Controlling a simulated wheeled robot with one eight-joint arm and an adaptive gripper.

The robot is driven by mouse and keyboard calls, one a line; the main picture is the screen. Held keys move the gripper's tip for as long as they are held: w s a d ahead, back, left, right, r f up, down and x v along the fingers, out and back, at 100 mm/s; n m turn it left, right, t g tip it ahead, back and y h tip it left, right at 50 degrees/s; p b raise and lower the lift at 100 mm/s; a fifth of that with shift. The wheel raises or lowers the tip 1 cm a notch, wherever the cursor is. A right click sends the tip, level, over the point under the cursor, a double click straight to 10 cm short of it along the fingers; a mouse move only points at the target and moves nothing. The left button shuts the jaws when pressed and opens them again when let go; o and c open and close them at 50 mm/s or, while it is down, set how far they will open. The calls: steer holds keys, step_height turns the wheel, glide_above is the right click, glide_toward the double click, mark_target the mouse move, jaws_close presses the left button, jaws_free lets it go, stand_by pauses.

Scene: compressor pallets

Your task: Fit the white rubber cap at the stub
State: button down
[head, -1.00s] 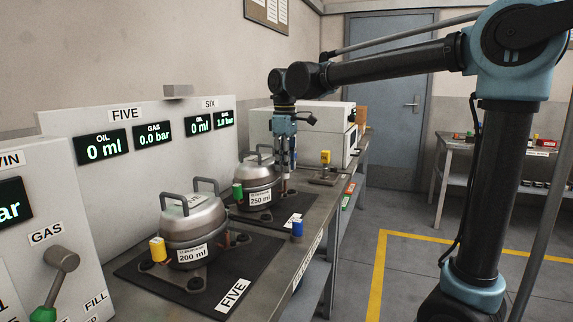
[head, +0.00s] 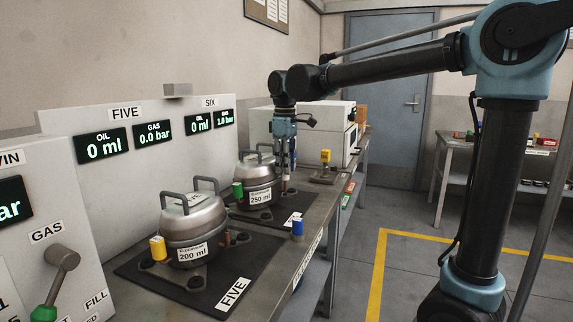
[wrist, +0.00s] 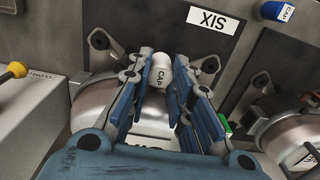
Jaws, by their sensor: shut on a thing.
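My gripper (head: 285,174) points down at the right side of the 250 ml compressor (head: 258,196), on the SIX pallet. The compressor's silver body (wrist: 97,103) shows behind the fingers. A small copper-coloured piece, possibly the stub (head: 285,187), shows right below the fingertips. Whether the cap touches it cannot be told. In the wrist view the stub is hidden.
A green cap (head: 238,190) sits on this compressor's left side. The 200 ml compressor (head: 194,229) with a yellow cap (head: 158,249) stands nearer, on the FIVE mat. A blue cap (head: 297,228) stands at the bench edge. A yellow-topped tool (head: 325,158) stands behind.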

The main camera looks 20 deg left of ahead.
steer(key=shift+f, duration=1)
steer(key=c, duration=1.4)
jaws_free()
steer(key=shift+o, duration=0.2)
step_height(320, 180, up, 12)
steer(key=shift+f, duration=0.1)
